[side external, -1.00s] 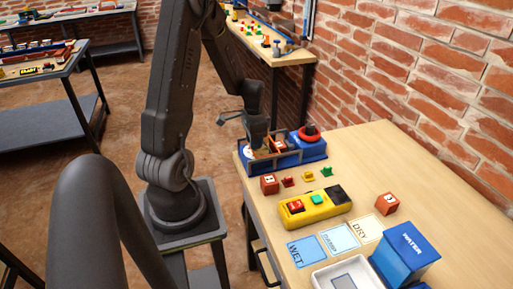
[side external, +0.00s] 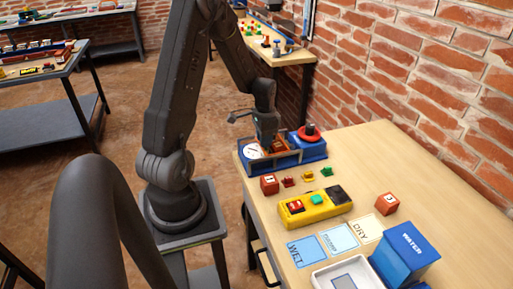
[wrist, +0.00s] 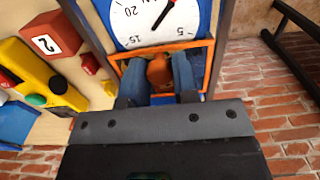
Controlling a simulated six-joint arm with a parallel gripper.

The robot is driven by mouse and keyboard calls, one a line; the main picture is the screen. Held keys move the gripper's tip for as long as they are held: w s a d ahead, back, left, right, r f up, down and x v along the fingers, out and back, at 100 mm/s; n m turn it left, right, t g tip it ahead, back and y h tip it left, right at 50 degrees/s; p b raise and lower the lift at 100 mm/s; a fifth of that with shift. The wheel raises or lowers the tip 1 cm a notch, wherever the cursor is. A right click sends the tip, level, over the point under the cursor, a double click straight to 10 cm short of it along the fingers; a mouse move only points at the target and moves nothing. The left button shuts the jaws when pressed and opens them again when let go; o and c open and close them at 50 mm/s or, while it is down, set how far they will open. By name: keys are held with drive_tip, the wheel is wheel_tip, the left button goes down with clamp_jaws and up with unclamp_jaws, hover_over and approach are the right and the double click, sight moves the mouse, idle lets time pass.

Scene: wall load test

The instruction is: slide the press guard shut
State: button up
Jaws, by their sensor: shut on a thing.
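The press (side external: 312,152) is a blue unit at the far end of the bench, with a low dark-railed track on its left. The press guard (wrist: 205,52) shows in the wrist view as an orange frame with an orange knob (wrist: 160,72). My gripper (wrist: 159,85) is shut on that knob, with one finger on each side. In the side view my gripper (side external: 268,145) is down at the track and hides much of the guard. A white dial (side external: 252,151) lies to its left; it also shows in the wrist view (wrist: 150,18), beyond the guard.
A red-and-black knob (side external: 309,132) stands on the press. In front are a numbered red cube (side external: 269,184), small coloured pieces, a yellow button box (side external: 315,206), cards and a blue water box (side external: 404,250). A brick wall (side external: 430,90) borders the bench's right side.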

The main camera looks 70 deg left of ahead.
drive_tip(key=shift+w, duration=1.45)
drive_tip(key=o, duration=0.8)
wheel_tip(320, 180, up, 7)
idle(0.5)
drive_tip(key=shift+r, duration=0.1)
